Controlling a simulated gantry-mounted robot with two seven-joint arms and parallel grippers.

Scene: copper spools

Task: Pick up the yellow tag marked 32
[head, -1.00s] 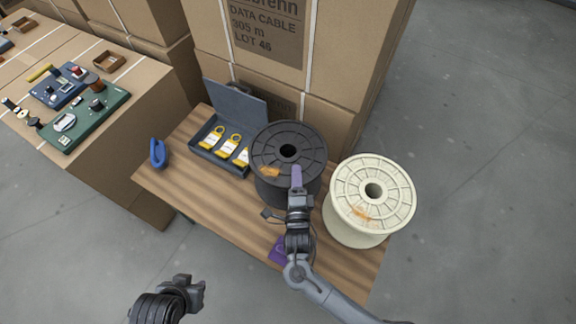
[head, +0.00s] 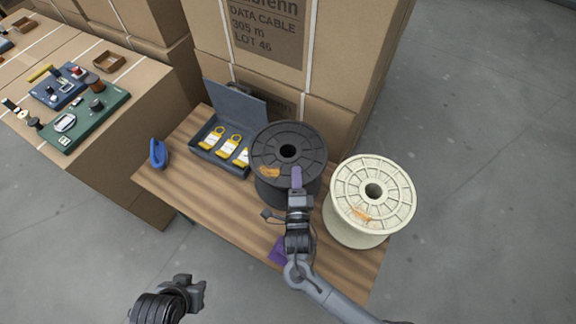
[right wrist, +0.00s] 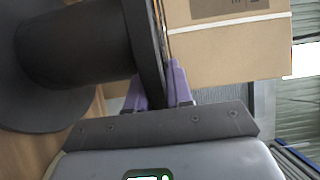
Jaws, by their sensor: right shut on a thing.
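Three yellow tags (head: 228,144) with white labels lie in an open grey box (head: 206,154) on the wooden table; their numbers are too small to read. The right one is partly hidden by the black spool (head: 273,144). My right gripper (head: 297,178) is at the front rim of the black spool, to the right of the tags. In the right wrist view its purple fingers (right wrist: 162,88) are shut on the spool's flange (right wrist: 146,45). My left gripper (head: 190,288) hangs in front of the table, away from everything; its jaw opening is unclear.
A cream spool (head: 346,214) stands right of the black one. A blue clamp-like object (head: 158,153) lies at the table's left end. A purple item (head: 277,249) is partly hidden behind my right arm. Stacked cartons (head: 335,65) stand behind. The table's front left is clear.

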